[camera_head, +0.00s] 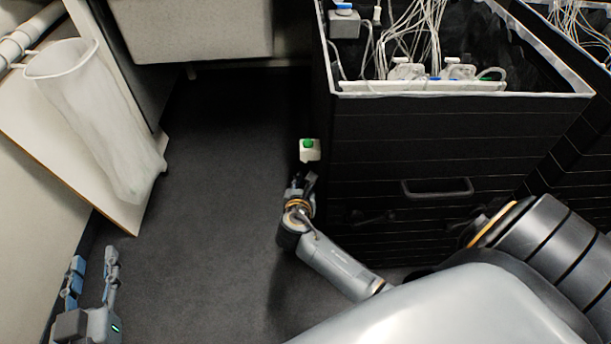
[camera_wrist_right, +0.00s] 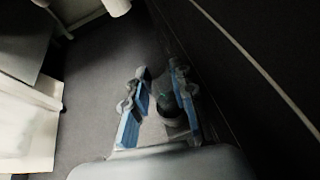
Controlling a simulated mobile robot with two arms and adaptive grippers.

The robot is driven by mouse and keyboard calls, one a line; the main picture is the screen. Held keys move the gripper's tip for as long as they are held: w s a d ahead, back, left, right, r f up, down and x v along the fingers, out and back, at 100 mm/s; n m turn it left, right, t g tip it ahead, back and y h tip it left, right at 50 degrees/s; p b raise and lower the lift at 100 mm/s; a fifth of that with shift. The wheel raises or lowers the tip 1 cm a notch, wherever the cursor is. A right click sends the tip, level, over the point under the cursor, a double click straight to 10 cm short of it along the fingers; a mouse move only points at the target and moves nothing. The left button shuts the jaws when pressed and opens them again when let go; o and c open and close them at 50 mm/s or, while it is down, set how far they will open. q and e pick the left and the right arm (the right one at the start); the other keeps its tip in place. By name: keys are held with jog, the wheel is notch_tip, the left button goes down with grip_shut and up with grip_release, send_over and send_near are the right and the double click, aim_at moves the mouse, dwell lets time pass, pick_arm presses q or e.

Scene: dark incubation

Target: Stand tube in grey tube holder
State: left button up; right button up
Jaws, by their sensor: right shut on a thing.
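My right gripper (camera_head: 303,178) reaches out low beside the black cabinet, shut on a small white tube-like thing with a green top (camera_head: 309,151). In the right wrist view my right gripper (camera_wrist_right: 160,85) has its blue-padded fingers on both sides of this thing (camera_wrist_right: 168,106), which looks dark there; its lower part is hard to make out. A small grey block (camera_head: 344,25), possibly the grey tube holder, sits at the cabinet's upper left corner with a blue and white piece on top. My left gripper (camera_head: 94,262) is open and empty at the lower left.
The black cabinet (camera_head: 420,140) has a pale rim, a handle (camera_head: 437,188) and an open top with white cables (camera_head: 415,35) and clear fittings.

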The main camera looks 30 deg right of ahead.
jog(key=o, duration=0.9)
jog(key=shift+f, duration=0.1)
